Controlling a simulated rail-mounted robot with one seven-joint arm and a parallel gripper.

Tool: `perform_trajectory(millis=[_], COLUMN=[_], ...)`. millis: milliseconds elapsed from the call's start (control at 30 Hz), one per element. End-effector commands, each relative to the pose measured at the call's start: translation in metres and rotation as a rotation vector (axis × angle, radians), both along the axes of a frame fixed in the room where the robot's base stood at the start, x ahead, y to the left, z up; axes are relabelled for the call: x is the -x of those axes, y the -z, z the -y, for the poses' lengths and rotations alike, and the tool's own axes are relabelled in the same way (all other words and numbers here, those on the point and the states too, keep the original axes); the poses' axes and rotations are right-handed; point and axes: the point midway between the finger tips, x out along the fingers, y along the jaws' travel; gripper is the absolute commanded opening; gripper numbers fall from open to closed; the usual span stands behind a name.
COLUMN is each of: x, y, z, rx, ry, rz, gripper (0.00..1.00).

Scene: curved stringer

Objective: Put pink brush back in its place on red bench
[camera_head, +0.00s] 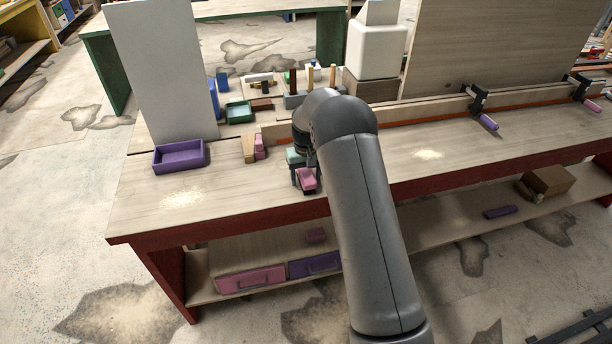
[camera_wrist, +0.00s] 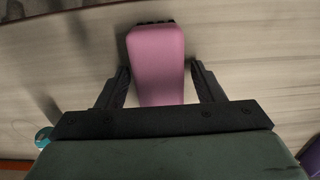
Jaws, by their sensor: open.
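The pink brush (camera_head: 307,179) is near the front edge of the red bench (camera_head: 225,217), under my gripper. In the wrist view the pink brush (camera_wrist: 156,60) lies between the two dark fingers, with dark bristles at its far end. My gripper (camera_wrist: 160,85) is open, with a gap visible beside the brush at each fingertip. In the head view my arm hides much of my gripper (camera_head: 300,176) and the bench around it. I cannot tell whether the brush touches the bench top.
A purple tray (camera_head: 180,156) is on the bench's left. Wooden and pink blocks (camera_head: 260,146) stand left of my gripper. A green tray (camera_head: 239,112) and a holder with upright pegs (camera_head: 296,97) are behind. Clamps (camera_head: 480,106) are on the right. The bench's front left is clear.

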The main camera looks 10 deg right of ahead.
Motion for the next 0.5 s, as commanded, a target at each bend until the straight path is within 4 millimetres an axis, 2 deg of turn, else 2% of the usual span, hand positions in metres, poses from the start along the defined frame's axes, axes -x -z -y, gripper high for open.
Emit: perform_trajectory(millis=[167, 267, 500], x=[0.0, -0.001, -0.001], y=[-0.01, -0.027, -0.079], z=[0.0, 0.0, 0.0], rx=[0.0, 0.0, 0.0], ry=[0.0, 0.0, -0.001], rz=[0.002, 0.004, 0.005], gripper=[0.61, 0.61, 0.61])
